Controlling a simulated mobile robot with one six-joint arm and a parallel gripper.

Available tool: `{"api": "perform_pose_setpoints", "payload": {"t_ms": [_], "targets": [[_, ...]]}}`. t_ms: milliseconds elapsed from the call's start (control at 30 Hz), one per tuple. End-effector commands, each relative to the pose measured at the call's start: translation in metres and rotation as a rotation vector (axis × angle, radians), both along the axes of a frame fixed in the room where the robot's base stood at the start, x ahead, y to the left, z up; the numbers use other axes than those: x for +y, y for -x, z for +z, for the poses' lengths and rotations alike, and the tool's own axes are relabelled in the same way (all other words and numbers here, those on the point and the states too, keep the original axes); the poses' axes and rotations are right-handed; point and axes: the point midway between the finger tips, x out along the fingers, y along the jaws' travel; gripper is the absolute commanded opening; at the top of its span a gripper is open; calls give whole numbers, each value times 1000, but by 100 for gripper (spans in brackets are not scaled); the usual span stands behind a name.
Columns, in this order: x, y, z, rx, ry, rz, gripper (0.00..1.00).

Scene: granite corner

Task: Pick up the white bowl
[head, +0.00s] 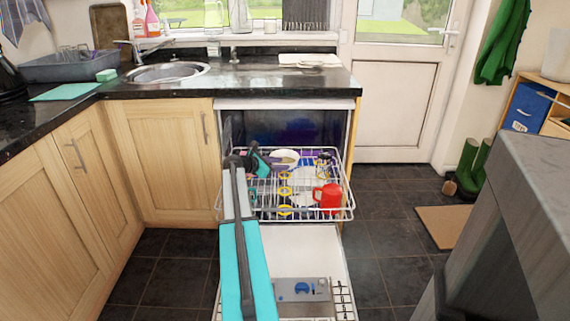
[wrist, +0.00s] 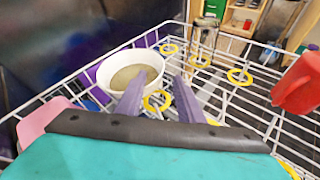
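The white bowl (head: 285,157) sits in the upper rack of the open dishwasher, toward the rack's back. In the wrist view the white bowl (wrist: 118,65) is upright, with a greyish-green inside. My gripper (head: 268,164) is over the rack close to the bowl. In the wrist view its two purple-grey fingers (wrist: 158,84) are apart with nothing held between them. The left fingertip overlaps the near right part of the bowl's rim in the picture. I cannot tell whether it touches.
The wire rack (head: 348,209) also holds a red mug (head: 328,197), several yellow rings and a clear glass (wrist: 203,38). A pink item (wrist: 42,120) and purple items lie near the bowl. The dishwasher's lowered door is below. The dark worktop (head: 250,80) is above the dishwasher.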

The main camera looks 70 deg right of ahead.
Motion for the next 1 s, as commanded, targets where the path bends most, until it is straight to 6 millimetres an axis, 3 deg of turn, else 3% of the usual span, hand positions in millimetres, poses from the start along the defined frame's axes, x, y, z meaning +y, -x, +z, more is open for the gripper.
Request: {"api": "perform_pose_setpoints", "payload": {"t_ms": [267,700,1000], "targets": [[-6,3,-3,0,0,-1,34],[-49,24,-23,0,-1,-2,34],[-53,28,-24,0,-1,-2,34]]}}
